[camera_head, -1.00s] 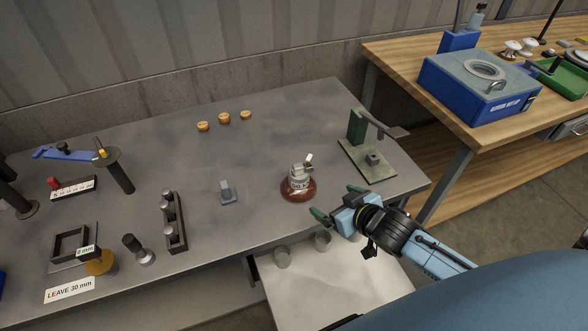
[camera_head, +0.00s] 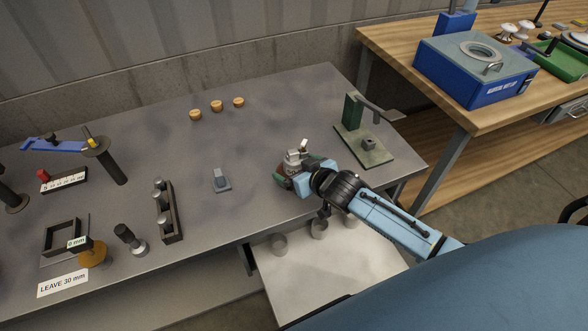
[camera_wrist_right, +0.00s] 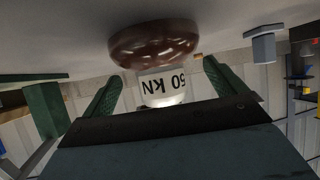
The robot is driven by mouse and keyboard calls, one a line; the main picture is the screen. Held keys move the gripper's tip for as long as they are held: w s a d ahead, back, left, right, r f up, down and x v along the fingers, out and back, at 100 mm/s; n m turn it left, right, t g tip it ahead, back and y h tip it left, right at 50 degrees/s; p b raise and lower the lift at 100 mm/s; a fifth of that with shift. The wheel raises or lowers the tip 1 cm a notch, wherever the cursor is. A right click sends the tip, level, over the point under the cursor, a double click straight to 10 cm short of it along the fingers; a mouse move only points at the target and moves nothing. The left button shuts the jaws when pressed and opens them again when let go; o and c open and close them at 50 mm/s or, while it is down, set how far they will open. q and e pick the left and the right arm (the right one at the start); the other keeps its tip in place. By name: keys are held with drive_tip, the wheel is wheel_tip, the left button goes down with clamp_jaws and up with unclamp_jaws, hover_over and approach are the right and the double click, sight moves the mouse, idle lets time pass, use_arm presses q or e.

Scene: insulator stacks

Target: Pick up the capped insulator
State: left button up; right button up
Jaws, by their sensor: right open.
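The capped insulator (camera_head: 293,157) stands on the grey metal table, with a brown glossy disc and a pale metal cap with printed lettering. My right gripper (camera_head: 297,168) is around it at the near side, and the arm and fingers hide most of the disc in the head view. In the right wrist view, which is upside down, the brown disc and labelled cap of the insulator (camera_wrist_right: 163,90) show between the two green fingers of the right gripper (camera_wrist_right: 164,72). The fingers are open, with gaps to the cap on both sides. My left gripper is not in view.
A green press-like stand (camera_head: 364,145) is close on the right. A small grey block (camera_head: 221,180) is to the left, and a rack of dark cylinders (camera_head: 165,210) is farther left. Three small tan pieces (camera_head: 217,106) sit at the back. A pale lower tray (camera_head: 330,275) is in front.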

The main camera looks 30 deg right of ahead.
drive_tip(key=shift+x, duration=1.1)
